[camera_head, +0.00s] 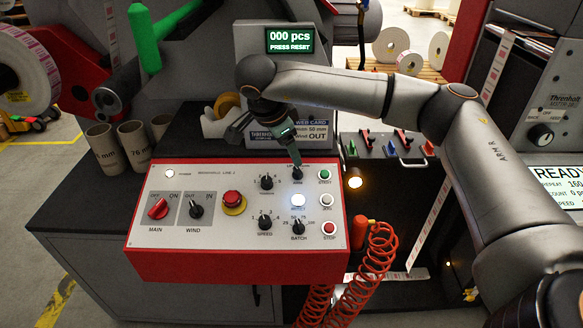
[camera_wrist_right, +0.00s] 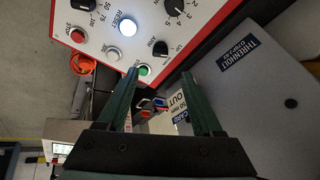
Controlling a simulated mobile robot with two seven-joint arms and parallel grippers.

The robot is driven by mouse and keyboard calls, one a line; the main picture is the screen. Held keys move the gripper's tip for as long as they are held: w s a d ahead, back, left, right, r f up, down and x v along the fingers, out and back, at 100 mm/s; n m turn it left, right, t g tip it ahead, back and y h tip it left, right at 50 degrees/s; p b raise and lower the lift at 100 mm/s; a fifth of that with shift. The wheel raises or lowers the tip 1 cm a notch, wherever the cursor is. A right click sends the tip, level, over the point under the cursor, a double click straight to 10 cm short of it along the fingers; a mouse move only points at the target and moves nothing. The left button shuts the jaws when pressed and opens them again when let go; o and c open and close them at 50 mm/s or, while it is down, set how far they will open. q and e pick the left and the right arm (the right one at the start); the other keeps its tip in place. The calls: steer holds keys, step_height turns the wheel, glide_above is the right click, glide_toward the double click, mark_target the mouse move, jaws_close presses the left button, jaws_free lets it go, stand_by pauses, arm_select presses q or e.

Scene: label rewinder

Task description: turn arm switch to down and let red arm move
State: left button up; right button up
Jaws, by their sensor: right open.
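The arm switch (camera_head: 297,172) is a small black knob at the top of the white control panel (camera_head: 165,222), left of the green start button. It also shows in the right wrist view (camera_wrist_right: 160,48), just beyond the fingertips. My right gripper (camera_head: 294,158) hangs over the panel's upper edge close to this knob. In the wrist view its two dark green fingers (camera_wrist_right: 160,75) stand apart with nothing between them. I cannot tell whether a finger touches the knob. A red arm-like part (camera_head: 70,42) is at the upper left of the machine. My left gripper is not in view.
A lit white reset button (camera_head: 298,200) and green start button (camera_head: 324,175) sit close to the knob. A red emergency stop (camera_head: 232,199) is further left. A display (camera_head: 292,39) reads "000 pcs, PRESS RESET". A coiled orange hose (camera_head: 365,275) hangs below right.

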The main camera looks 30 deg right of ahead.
mark_target(297, 170)
steer(key=x, duration=1)
steer(key=shift+a, duration=0.1)
jaws_close()
